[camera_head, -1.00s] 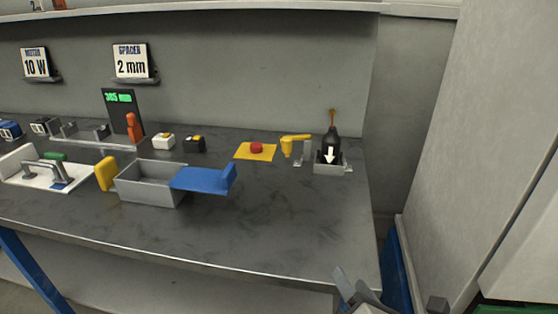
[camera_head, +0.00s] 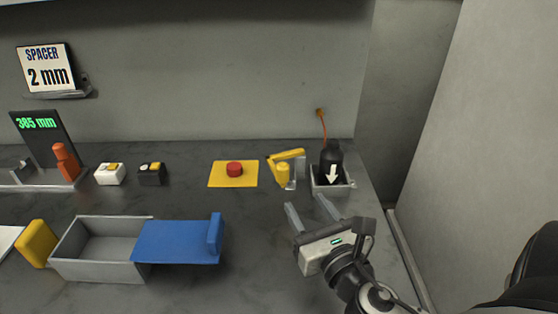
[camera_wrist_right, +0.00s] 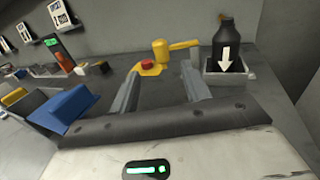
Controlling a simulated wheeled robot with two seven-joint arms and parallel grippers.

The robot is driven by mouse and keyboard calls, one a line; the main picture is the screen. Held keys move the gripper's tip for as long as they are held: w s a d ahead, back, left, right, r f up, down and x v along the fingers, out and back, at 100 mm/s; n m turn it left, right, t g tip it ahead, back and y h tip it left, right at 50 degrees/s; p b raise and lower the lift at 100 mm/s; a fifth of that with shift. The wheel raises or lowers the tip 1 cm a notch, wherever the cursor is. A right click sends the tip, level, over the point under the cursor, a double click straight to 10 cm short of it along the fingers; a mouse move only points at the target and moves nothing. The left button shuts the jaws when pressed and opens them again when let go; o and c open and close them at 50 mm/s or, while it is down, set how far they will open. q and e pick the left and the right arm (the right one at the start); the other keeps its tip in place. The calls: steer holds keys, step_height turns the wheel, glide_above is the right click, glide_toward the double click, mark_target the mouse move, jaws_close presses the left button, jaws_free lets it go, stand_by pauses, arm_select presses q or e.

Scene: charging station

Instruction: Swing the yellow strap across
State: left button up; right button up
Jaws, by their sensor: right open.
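The yellow strap (camera_head: 288,155) is a short arm on a yellow post (camera_head: 283,174) beside a small grey bracket (camera_head: 291,174), at the back right of the bench. It also shows in the right wrist view (camera_wrist_right: 185,45), reaching right from the post towards the black bottle. The black bottle (camera_head: 331,160), with a white down arrow, stands upright in a grey holder (camera_head: 347,188). The strap is beside the bottle, not across it. My right gripper (camera_head: 307,206) is open and empty, in front of the strap and holder. My left gripper is not in view.
A red button (camera_head: 234,169) on a yellow plate (camera_head: 218,174) is left of the strap. A grey bin (camera_head: 75,265) with a blue lid (camera_head: 175,242) is at front left. An orange cord (camera_head: 323,126) rises behind the bottle. A wall bounds the right side.

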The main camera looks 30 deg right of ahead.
mark_target(285, 173)
steer(key=p+x, duration=0.1)
steer(key=x, duration=1.2)
steer(key=shift+p, duration=0.4)
jaws_close()
